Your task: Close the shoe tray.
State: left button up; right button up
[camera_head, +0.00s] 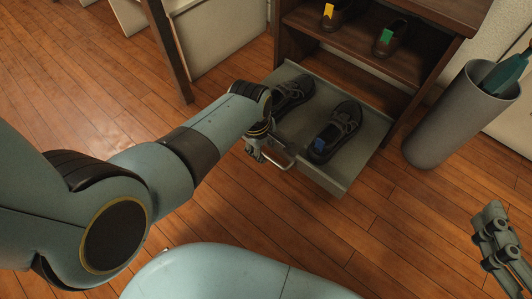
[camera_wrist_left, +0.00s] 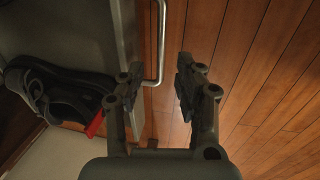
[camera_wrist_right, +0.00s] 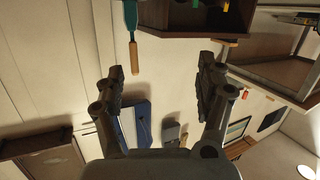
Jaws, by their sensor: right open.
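The grey shoe tray (camera_head: 352,171) is pulled out from the bottom of a dark wooden shoe cabinet (camera_head: 436,70). It holds a pair of dark shoes; the right shoe (camera_head: 338,130) has a blue tag, and the left shoe (camera_head: 291,94) is partly behind my arm. A metal bar handle (camera_head: 284,162) is on the tray's front. My left gripper (camera_head: 262,150) is at this handle. In the left wrist view its jaws are apart, with the handle (camera_wrist_left: 160,45) between or just beyond the fingertips; contact is unclear. My right gripper (camera_head: 490,217) is open and empty, away at the right.
A grey cylindrical bin (camera_head: 448,120) with a teal item stands right of the cabinet. Shoes with yellow and green tags sit on the shelf above the tray. A dark post (camera_head: 168,50) stands at the left. The wooden floor before the tray is clear.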

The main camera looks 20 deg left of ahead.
aim_at(266, 156)
pick_arm(q)
notch_tip(266, 156, down, 2)
jog(key=shift+w+f+b, duration=0.1)
jog(key=shift+f+b, duration=0.05)
jog(key=shift+b, duration=0.8)
jog(key=shift+w+d+f+b, duration=0.1)
jog(key=shift+w+f+b, duration=0.05)
jog(key=shift+f+b, duration=0.7)
grip_shut()
pick_arm(e)
jog(key=w+a+r+n+t+y, duration=0.1)
jog(key=r+t, duration=0.4)
jog(key=r, duration=0.6)
jog(key=w+a+r+n+t+y, duration=0.1)
jog(key=r+t+y, duration=0.4)
jog(key=r, duration=0.7)
jog(key=shift+w+a+n+t+y, duration=0.35)
jog(key=shift+w+n, duration=0.2)
jog(key=shift+n, duration=0.75)
